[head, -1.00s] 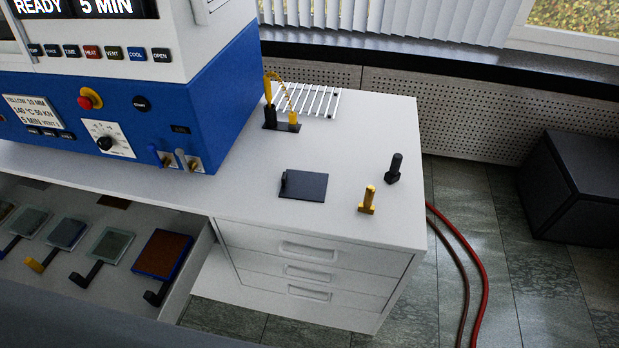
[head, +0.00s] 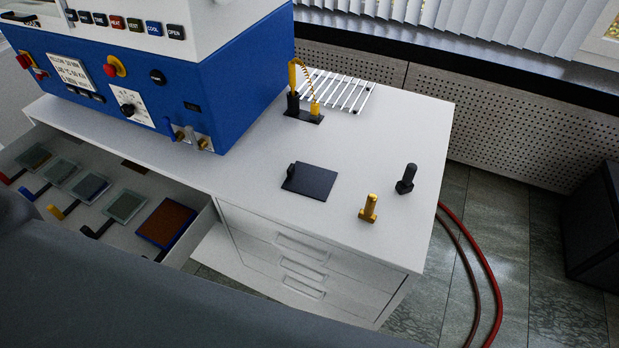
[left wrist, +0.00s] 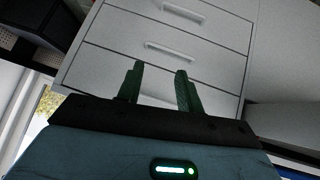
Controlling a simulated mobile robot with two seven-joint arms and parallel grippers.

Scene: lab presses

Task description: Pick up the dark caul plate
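The dark caul plate (head: 311,183) lies flat on the white countertop, with a short dark upright knob or handle at its left edge. My left gripper (left wrist: 158,82) shows in the left wrist view with its two green fingers apart and nothing between them. It faces the white drawer fronts, away from the plate. Neither gripper shows in the head view; a large dark arm part of mine crosses its lower left. The right gripper is not seen.
A gold post (head: 369,208) and a black post (head: 406,179) stand right of the plate. A probe stand (head: 304,112) and white rack (head: 336,92) are behind it. A blue press (head: 190,85) stands left. An open drawer (head: 205,222) holds several handled plates. Red hoses (head: 489,275) run along the floor.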

